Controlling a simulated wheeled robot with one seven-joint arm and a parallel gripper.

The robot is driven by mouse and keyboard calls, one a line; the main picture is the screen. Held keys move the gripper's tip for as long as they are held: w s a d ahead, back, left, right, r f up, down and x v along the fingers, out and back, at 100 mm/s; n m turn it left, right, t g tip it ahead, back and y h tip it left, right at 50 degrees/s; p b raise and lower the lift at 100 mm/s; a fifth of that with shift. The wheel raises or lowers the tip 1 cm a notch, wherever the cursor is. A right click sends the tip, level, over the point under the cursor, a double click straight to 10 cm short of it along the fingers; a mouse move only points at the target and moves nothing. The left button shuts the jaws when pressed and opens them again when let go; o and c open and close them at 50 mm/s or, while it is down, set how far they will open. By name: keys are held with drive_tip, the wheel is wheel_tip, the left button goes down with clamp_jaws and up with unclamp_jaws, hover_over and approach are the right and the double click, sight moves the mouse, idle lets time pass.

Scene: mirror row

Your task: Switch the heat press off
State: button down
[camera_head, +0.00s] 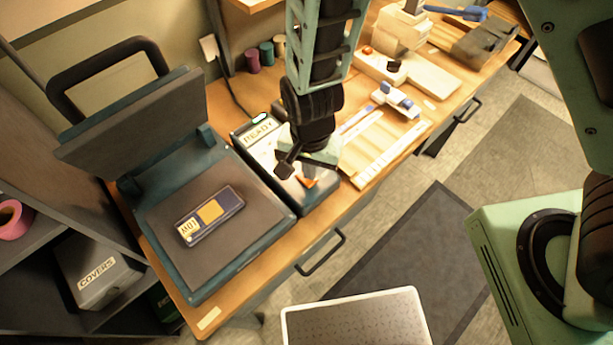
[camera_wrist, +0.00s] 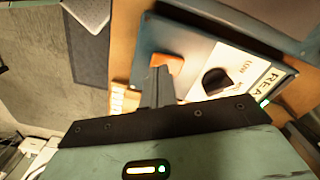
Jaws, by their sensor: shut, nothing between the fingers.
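The heat press (camera_head: 160,180) stands at the left of the bench with its lid raised. Its control box, labelled READY (camera_wrist: 268,82), is beside the plate and carries a small lit green light (camera_wrist: 264,103). A dark knob (camera_wrist: 214,80) sits between the label and an orange switch (camera_wrist: 166,62). The orange switch also shows in the head view (camera_head: 308,182), partly hidden by my gripper. My gripper (camera_wrist: 160,72) is shut and empty, its tips right at the orange switch. I cannot tell whether they touch it.
A dark blue piece with an orange patch (camera_head: 209,214) lies on the lower plate. Several spools (camera_head: 266,54) stand behind. A wooden board (camera_head: 385,145) and a blue-and-white tool (camera_head: 397,100) lie to the right. Drawer handles (camera_head: 321,254) stick out in front. The floor mat (camera_head: 405,245) is clear.

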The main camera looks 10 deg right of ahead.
drive_tip(key=shift+f+b, duration=0.45)
drive_tip(key=shift+f, duration=0.25)
idle(0.3)
wheel_tip(320, 180, up, 7)
drive_tip(key=p, duration=0.7)
drive_tip(key=shift+r, duration=0.1)
idle(0.5)
drive_tip(key=s+d+r+n+b, duration=0.2)
drive_tip(key=s+d+r+n, duration=0.2)
drive_tip(key=r, duration=0.4)
drive_tip(key=s+d+r+n+b, duration=0.3)
drive_tip(key=s+d+r+n, duration=0.1)
drive_tip(key=s+r+n, duration=0.3)
wheel_tip(320, 180, up, 2)
drive_tip(key=shift+s+r+n+y, duration=0.15)
drive_tip(key=shift+r+n+y, duration=0.15)
drive_tip(key=shift+n, duration=0.7)
